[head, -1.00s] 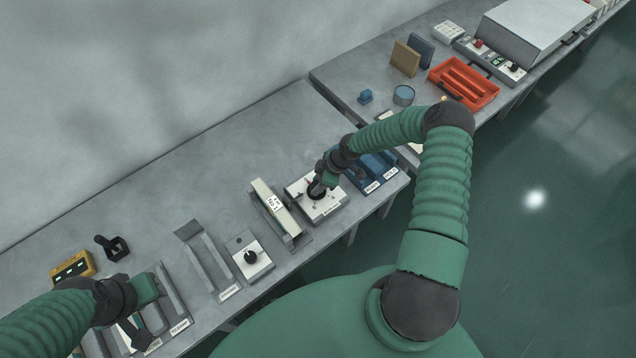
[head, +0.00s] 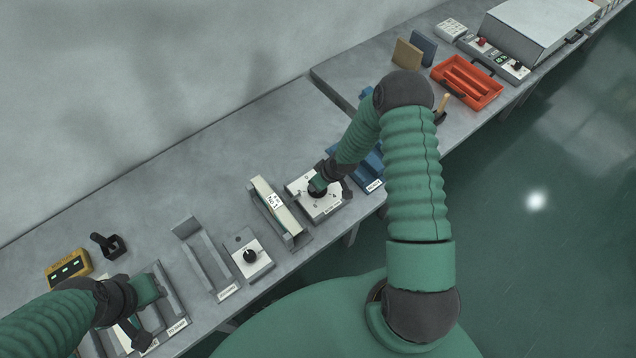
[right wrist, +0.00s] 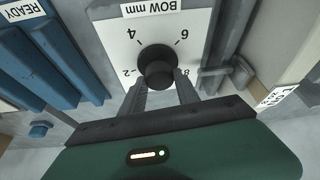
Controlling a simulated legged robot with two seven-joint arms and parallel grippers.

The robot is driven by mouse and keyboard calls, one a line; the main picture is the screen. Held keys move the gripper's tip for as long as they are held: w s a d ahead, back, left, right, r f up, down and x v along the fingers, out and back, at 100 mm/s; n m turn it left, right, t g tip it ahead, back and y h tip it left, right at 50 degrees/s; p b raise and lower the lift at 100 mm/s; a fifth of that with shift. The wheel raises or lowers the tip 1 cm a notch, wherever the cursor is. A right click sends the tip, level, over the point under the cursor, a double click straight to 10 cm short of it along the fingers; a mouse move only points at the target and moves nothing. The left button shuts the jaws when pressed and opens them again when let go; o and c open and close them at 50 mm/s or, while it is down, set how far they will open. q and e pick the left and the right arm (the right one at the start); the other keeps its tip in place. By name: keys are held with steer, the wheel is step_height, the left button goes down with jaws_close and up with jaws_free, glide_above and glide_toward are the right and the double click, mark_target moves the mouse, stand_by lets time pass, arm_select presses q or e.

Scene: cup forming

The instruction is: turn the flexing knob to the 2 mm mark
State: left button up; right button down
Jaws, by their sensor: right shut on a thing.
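The flexing knob (right wrist: 158,72) is a round black knob on a white plate lettered "BOW mm" (right wrist: 155,15). Numbers 2, 4, 6 and 8 stand around it, with the 2 on the left in the right wrist view. No pointer line on the knob can be made out. My right gripper (right wrist: 162,84) is shut on the knob, one finger on each side. In the head view my right gripper (head: 318,186) hides most of the knob, above its white plate (head: 325,206). My left gripper (head: 138,328) hangs over trays at lower left; its fingers are unclear.
A second white plate with a black knob (head: 250,256) stands to the left, beyond a pale upright block (head: 270,205). A blue rack (head: 374,165) sits close on the right, partly behind my arm. A red tray (head: 468,84) lies on the far bench.

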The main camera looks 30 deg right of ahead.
steer(key=m+h+b, duration=0.1)
steer(key=m, duration=0.1)
steer(key=m+b, duration=0.1)
steer(key=m, duration=0.1)
steer(key=shift+a+f+h, duration=0.15)
steer(key=shift+h, duration=0.25)
steer(key=shift+s+m+h+b, duration=0.1)
steer(key=shift+m+h+b, duration=0.35)
steer(key=shift+m, duration=1.15)
steer(key=c, duration=0.9)
jaws_free()
